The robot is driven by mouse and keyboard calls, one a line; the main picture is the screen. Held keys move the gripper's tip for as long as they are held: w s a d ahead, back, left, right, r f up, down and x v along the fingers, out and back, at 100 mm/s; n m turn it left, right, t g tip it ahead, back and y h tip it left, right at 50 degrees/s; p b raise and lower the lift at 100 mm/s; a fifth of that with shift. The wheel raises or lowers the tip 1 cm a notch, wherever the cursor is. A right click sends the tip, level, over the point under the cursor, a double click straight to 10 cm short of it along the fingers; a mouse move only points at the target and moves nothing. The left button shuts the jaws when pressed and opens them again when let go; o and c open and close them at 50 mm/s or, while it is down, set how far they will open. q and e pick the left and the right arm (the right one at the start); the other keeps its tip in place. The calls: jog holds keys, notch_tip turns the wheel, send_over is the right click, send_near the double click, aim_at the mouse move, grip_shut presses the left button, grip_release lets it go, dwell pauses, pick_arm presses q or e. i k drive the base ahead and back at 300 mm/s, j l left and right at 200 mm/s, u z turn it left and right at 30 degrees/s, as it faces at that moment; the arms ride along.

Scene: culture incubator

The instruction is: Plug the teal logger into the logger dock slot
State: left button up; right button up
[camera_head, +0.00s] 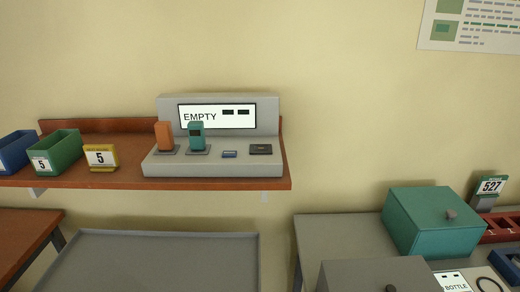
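The teal logger (196,135), a small upright block with a dark face, stands on a dark pad of the grey dock (215,171) on the wall shelf. An orange logger (164,136) stands upright on the pad to its left. The dock's screen (217,116) reads EMPTY beside two dark bars. To the right of the teal logger are a small blue item (229,154) and a black square (261,149) with a small mark. Whether the teal logger is seated in a slot, I cannot tell. Neither of my grippers is in view.
A yellow "5" sign (100,157), a green bin (56,151) and a blue bin (14,152) share the shelf (120,181). Below are a grey tray (155,264) and, at right, a teal box (433,222) on a grey table (340,240).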

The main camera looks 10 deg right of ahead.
aim_at(196, 129)
jog(key=k+j, duration=0.15)
jog(key=j, duration=0.2)
jog(key=k+j, duration=0.2)
jog(key=j, duration=0.15)
jog(key=k+j+u, duration=0.1)
jog(key=j, duration=0.2)
jog(key=k+j, duration=0.2)
jog(key=j, duration=0.15)
jog(key=k+j, duration=0.15)
jog(key=j, duration=0.25)
jog(key=k+l+u, duration=0.05)
